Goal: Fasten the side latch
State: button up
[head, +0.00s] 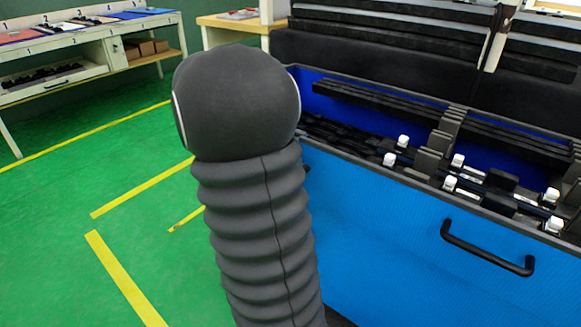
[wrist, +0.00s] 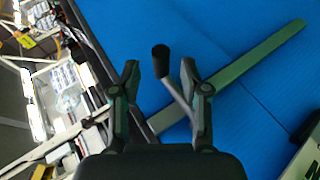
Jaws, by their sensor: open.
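In the wrist view, a small lever with a black knob (wrist: 160,60) and a thin grey stem stands out against a blue panel; it looks like the side latch. My gripper (wrist: 160,73) is open, with one finger on either side of the lever, and it is not shut on it. I cannot tell how far the knob is from the fingers in depth. A long grey bar (wrist: 255,63) runs diagonally across the panel behind the lever. In the head view my dark arm fills the middle, and neither the gripper nor the lever shows there.
A blue bin (head: 390,235) with a black handle (head: 487,262) stands at right. It holds dark racks and several white clips (head: 458,160). A workbench (head: 75,45) stands at back left. The green floor with yellow lines is clear at left.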

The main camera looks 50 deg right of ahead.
jog(key=v, duration=1)
jog(key=shift+w, duration=0.15)
jog(key=shift+a+r, duration=0.1)
jog(key=shift+r, duration=0.05)
jog(key=w+a+f+n+t+y, duration=0.1)
jog(key=a+f+n+t, duration=0.2)
jog(key=f+n, duration=0.25)
jog(key=a+f+n+t+y, duration=0.1)
jog(key=a+f+n+t, duration=0.25)
jog(key=f, duration=0.25)
jog(key=s+a+r+n+t+y, duration=0.1)
jog(key=s+a+n+t, duration=0.2)
jog(key=a, duration=0.6)
jog(key=s+a+r+n+t+y, duration=0.2)
jog(key=s+a+t, duration=0.4)
jog(key=s+a, duration=0.3)
jog(key=shift+s+n+t+y, duration=0.2)
jog(key=shift+n+t+y, duration=0.15)
jog(key=shift+n, duration=0.25)
jog(key=shift+r, duration=0.15)
